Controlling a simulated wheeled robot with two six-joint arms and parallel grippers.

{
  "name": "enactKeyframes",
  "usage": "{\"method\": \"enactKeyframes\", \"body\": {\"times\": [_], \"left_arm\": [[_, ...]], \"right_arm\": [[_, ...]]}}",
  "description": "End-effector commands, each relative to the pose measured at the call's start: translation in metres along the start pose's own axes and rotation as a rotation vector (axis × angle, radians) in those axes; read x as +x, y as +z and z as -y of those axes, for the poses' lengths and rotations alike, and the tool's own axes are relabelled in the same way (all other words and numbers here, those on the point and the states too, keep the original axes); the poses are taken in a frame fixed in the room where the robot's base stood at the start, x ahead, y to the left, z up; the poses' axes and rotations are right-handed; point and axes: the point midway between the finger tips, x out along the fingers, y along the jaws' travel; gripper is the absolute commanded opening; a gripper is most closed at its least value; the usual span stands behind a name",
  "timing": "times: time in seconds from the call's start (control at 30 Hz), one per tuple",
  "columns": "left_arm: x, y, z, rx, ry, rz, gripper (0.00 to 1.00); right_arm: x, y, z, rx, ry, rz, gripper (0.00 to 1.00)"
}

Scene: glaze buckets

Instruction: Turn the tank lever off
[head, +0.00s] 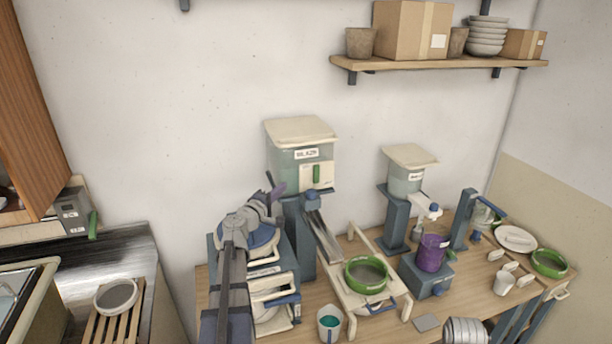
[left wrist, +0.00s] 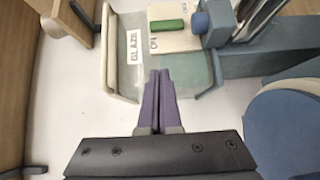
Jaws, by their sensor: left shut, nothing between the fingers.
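The glaze tank (head: 284,166) is a translucent bucket with a cream lid and a GLAZE label, standing on a blue post by the wall. Its green lever (head: 316,174) stands upright on a white plate on the tank's front. In the left wrist view the green lever (left wrist: 168,24) lies on the plate (left wrist: 176,41), beside small ON and OFF marks. My left gripper (head: 273,190) is left of the lever in the head view. In the left wrist view its purple fingers (left wrist: 159,73) are together and empty, apart from the lever. My right gripper is out of view.
A stacked blue-and-white rack (head: 276,285) stands under my left arm. A second tank (head: 405,181) stands to the right. The wall above is clear up to the shelf (head: 440,64).

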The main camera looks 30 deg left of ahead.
Motion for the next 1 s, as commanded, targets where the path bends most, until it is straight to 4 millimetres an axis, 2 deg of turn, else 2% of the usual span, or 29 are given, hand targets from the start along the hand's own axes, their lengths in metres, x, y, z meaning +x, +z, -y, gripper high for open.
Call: {"method": "enactKeyframes", "body": {"times": [0.17, 0.63, 0.8, 1.0], "left_arm": [[0.013, 0.0, 0.0, 0.001, 0.0, 0.003, 0.0], [0.105, -0.001, 0.0, 0.001, -0.001, 0.003, 0.0], [0.119, 0.019, 0.0, 0.001, -0.001, 0.004, 0.0], [0.128, 0.028, 0.0, 0.001, -0.001, 0.003, 0.0]], "right_arm": [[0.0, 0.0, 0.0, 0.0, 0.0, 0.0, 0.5], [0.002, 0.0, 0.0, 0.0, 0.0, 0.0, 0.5], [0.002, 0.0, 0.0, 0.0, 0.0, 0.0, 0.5], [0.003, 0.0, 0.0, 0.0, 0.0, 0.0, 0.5]]}}
